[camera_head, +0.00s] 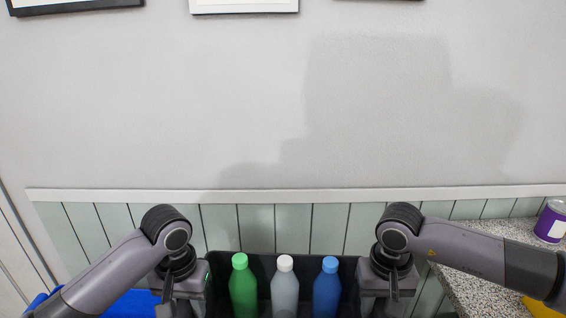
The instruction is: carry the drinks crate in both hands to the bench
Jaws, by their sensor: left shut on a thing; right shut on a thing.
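The drinks crate (262,262) is black and shows at the bottom middle of the head view, with its lower part cut off by the frame. In it stand a green bottle (243,288), a grey-white bottle (285,290) and a blue bottle (327,290), all upright. My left gripper (188,300) is at the crate's left side and shut on it. My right gripper (384,298) is at the crate's right side and shut on it. The fingertips are largely hidden at the frame's lower edge. I cannot make out the bench.
A speckled counter (470,285) is at the right, with a purple can (551,222) and a yellow thing (540,308) on or near it. A blue thing (130,304) shows at the lower left behind my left arm. A panelled wall (330,228) stands ahead.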

